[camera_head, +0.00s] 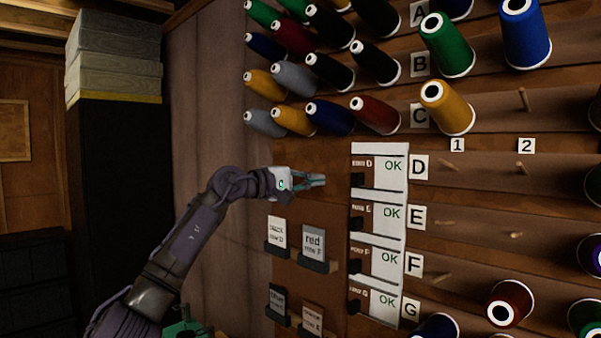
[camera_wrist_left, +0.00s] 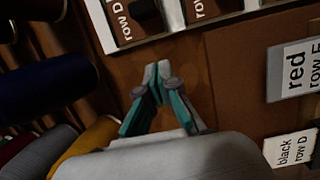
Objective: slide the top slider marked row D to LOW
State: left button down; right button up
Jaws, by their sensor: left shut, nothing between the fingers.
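The row D slider is the top one of a column of slider panels, beside the letter D. Its dark knob (camera_head: 357,180) sits at the left edge of a white card (camera_head: 392,168) reading OK. In the left wrist view, the "row D" label and the dark knob (camera_wrist_left: 146,9) are at the top, the knob partly cut off. My left gripper (camera_head: 322,180) is shut and empty, a short way left of the knob. In the left wrist view its fingertips (camera_wrist_left: 157,80) meet in front of bare brown board, apart from the slider. My right gripper cannot be made out clearly.
Similar sliders for rows E, F and G sit below. Label holders, one reading red (camera_head: 314,243), project from the board lower left. Thread cones, such as a yellow one (camera_head: 446,108), and bare pegs stick out above and right. Bare board surrounds my left fingertips.

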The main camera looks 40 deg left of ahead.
aim_at(359, 172)
pick_arm(q)
jog(key=w+d+p, duration=0.1)
jog(key=w+d, duration=0.1)
jog(key=d, duration=0.1)
jog(key=w+d+p, duration=0.1)
jog(key=d, duration=0.1)
jog(key=shift+d+p, duration=0.1)
jog(key=shift+p, duration=0.25)
pick_arm(e)
jog(key=r, duration=0.1)
jog(key=s+r, duration=0.1)
jog(key=d+r, duration=0.1)
jog(key=shift+s+r, duration=0.25)
jog(key=shift+s, duration=0.15)
pick_arm(q)
jog(key=shift+w, duration=0.1)
pick_arm(e)
jog(key=shift+w, duration=0.15)
pick_arm(q)
jog(key=shift+f, duration=0.1)
